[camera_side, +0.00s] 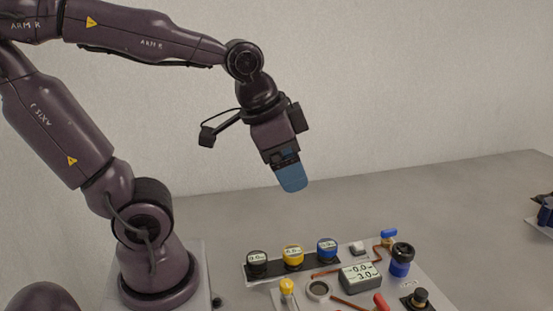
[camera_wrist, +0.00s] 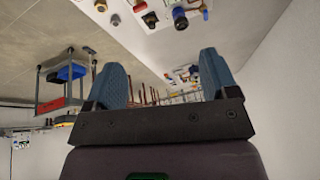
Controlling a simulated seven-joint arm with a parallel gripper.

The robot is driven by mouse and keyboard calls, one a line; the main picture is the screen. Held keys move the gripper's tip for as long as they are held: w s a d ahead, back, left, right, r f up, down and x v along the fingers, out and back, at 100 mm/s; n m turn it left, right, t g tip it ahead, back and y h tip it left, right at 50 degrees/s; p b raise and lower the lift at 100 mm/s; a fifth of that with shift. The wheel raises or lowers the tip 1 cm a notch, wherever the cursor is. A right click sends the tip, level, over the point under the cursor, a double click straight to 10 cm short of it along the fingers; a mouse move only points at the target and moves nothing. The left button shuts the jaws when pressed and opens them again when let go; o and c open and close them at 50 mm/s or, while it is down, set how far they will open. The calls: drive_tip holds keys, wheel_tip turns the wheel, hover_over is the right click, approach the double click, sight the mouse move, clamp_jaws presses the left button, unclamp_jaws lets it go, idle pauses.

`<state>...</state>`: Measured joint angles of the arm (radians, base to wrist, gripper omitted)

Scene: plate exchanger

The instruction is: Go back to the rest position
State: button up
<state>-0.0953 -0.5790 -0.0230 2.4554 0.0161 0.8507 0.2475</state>
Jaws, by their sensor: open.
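My gripper (camera_side: 292,182) hangs above the work board in the side view, its blue fingers pointing down and slightly right, with clear air below them. In the wrist view my gripper (camera_wrist: 165,82) shows two blue fingers set wide apart with nothing between them. It is open and empty and touches nothing.
A blue-capped valve (camera_side: 389,236) and a black-topped blue knob (camera_side: 402,258) stand at the board's right side. A dark object (camera_side: 545,212) is cut off at the right edge. In the wrist view a rack with a blue bin (camera_wrist: 70,72) stands left. Space around my gripper is clear.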

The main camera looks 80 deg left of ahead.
drive_tip(key=shift+s+d+r+n+t+h, duration=0.2)
drive_tip(key=shift+s+d+r+n, duration=0.25)
drive_tip(key=shift+s, duration=0.2)
drive_tip(key=shift+s+d+r+n+t+h, duration=0.1)
drive_tip(key=shift+s+d+r+n+t, duration=0.1)
drive_tip(key=shift+s+d+r+n, duration=0.3)
drive_tip(key=shift+s+f, duration=0.1)
drive_tip(key=shift+f, duration=0.05)
